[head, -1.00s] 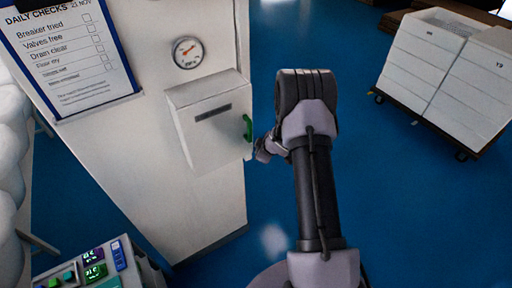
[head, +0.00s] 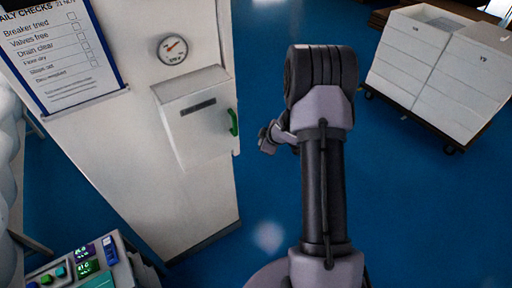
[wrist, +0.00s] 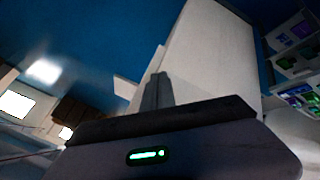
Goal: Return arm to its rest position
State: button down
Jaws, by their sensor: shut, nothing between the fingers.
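My arm rises up the middle of the head view, with its dark elbow at the top. The small grey end of the arm, my gripper (head: 266,138), shows left of the arm, partly hidden behind it. In the wrist view my gripper's fingers (wrist: 157,88) are together and empty. A pale box (head: 200,120) on the white cabinet (head: 205,210) has a green handle (head: 233,122) at its right edge. My gripper is to the right of that handle, with a gap between them in the picture.
A round gauge (head: 172,49) and a checklist board (head: 65,55) are on the cabinet. A control panel (head: 85,268) with lit displays stands at the lower left. White crates (head: 440,70) sit on a dark trolley at the upper right. Blue floor is open around my arm.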

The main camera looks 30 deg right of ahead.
jog(key=s+a+r+m+h+b, duration=0.3)
jog(key=s+a+m+b, duration=0.65)
jog(key=b, duration=1.45)
jog(key=s+a+f+m+y+b, duration=0.1)
jog(key=s+a+f+y+b, duration=0.1)
jog(key=s+a, duration=0.4)
jog(key=s+a+f+m+g+y+b, duration=0.1)
jog(key=s+a+f+b, duration=0.4)
jog(key=s+a+b, duration=0.1)
jog(key=s+a+f+m+y+b, duration=0.1)
jog(key=s+a+f+b, duration=0.3)
jog(key=s, duration=0.5)
jog(key=a+y+b, duration=0.1)
jog(key=a, duration=0.1)
jog(key=shift+a+f+g+y+b, duration=0.15)
jog(key=shift+a+g+y+b, duration=0.15)
jog(key=shift+a+b, duration=0.1)
